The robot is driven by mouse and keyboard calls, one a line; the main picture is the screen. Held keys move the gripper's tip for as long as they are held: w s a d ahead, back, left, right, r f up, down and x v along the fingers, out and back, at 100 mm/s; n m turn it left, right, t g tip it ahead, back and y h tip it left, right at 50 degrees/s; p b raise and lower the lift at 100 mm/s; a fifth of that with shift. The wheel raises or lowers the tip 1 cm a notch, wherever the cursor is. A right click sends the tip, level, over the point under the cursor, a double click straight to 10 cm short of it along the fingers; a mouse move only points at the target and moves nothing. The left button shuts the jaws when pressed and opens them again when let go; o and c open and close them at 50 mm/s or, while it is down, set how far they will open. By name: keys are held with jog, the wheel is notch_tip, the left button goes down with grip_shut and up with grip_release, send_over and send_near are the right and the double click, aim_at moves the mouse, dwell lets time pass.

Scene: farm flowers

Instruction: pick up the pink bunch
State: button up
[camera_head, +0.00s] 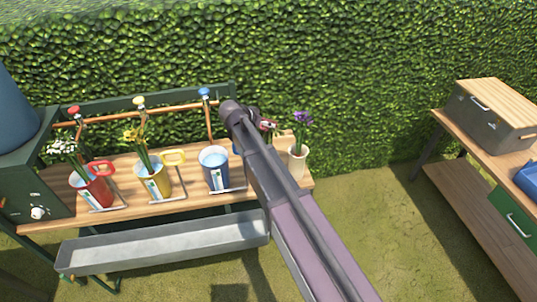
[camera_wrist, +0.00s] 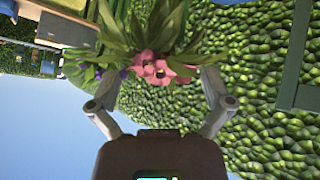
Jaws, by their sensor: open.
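The pink bunch (camera_wrist: 158,68) shows in the wrist view as pink blooms with long green leaves, between the two fingers of my gripper (camera_wrist: 160,88). The fingers are spread apart, and I see no clear contact with the stems. In the head view a small part of the pink bunch (camera_head: 269,126) shows at the right of my arm, above the wooden bench (camera_head: 140,200). My arm hides the container below it, and my gripper's fingers are not visible there.
A purple bunch (camera_head: 302,118) stands in a cream vase (camera_head: 298,161) close on the right. Red (camera_head: 91,190), yellow (camera_head: 154,180) and blue (camera_head: 214,168) cups stand along the bench, under taps. A metal trough (camera_head: 165,246) runs in front. A hedge rises behind.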

jog(key=shift+b+x, duration=1)
jog(key=shift+x, duration=0.8)
jog(key=shift+s, duration=0.1)
jog(key=c, duration=1)
jog(key=shift+o, duration=0.2)
jog(key=shift+r, duration=0.2)
notch_tip(320, 180, up, 18)
jog(key=p, duration=1.8)
jog(key=shift+f, duration=0.15)
jog(key=shift+r+p, duration=1.3)
jog(key=shift+p, duration=0.05)
